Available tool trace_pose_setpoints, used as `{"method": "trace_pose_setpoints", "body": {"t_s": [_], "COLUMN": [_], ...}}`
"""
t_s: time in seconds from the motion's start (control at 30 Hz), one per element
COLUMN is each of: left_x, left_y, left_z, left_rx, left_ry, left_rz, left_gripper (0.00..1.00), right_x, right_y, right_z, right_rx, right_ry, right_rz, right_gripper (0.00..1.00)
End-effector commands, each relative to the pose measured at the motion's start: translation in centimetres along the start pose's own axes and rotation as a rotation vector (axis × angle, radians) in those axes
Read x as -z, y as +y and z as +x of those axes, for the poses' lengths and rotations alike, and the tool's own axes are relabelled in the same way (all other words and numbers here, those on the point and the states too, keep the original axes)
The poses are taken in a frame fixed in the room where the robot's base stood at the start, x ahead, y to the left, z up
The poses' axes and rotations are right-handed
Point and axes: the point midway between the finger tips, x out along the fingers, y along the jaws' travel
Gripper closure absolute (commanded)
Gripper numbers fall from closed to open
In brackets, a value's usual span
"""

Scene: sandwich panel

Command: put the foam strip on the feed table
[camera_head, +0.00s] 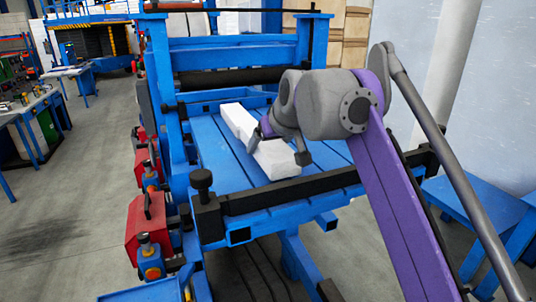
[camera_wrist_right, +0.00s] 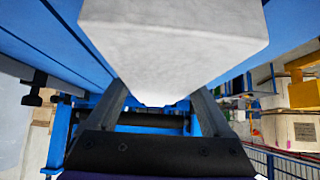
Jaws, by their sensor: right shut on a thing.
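The foam strip (camera_head: 277,160) is a long white block in the head view, lying lengthwise over the blue slatted bed of the feed table (camera_head: 213,150). I cannot tell whether it touches the slats. My right gripper (camera_head: 275,146) reaches in from the right and is shut on the strip, partly hiding its middle. In the right wrist view the strip (camera_wrist_right: 172,45) fills the top, and the fingers of the right gripper (camera_wrist_right: 160,105) stand on either side of it. My left gripper is not in view.
A black bar (camera_head: 290,192) with a knob runs across the table's near edge. A dark roller (camera_head: 240,77) and blue frame stand at the far end. Red boxes (camera_head: 148,228) line the left side. A blue bench (camera_head: 475,205) stands at the right.

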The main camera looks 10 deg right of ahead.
Motion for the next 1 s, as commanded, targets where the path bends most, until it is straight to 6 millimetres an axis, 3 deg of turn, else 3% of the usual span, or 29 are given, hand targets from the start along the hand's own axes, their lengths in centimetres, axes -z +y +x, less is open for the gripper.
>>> {"method": "trace_pose_setpoints", "body": {"t_s": [0.1,0.43,0.47,0.53,0.83,1.0], "left_x": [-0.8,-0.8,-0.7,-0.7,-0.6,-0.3], "left_y": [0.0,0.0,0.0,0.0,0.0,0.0], "left_z": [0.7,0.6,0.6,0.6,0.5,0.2], "left_rx": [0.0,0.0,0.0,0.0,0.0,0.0], "left_ry": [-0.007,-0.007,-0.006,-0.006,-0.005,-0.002], "left_rz": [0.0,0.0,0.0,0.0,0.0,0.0], "left_gripper": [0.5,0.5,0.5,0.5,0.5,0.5], "right_x": [-1.3,-1.3,-1.3,-1.3,-1.0,-1.0], "right_y": [0.0,0.0,0.0,0.0,0.0,0.0], "right_z": [1.1,1.2,1.2,1.2,0.8,-1.6], "right_rx": [0.0,0.0,0.0,0.0,0.0,0.0], "right_ry": [-0.001,0.0,0.0,0.0,0.0,0.0], "right_rz": [0.0,0.0,0.0,0.0,0.0,0.0], "right_gripper": [0.8,0.8,0.1,0.0,0.0,0.0]}}
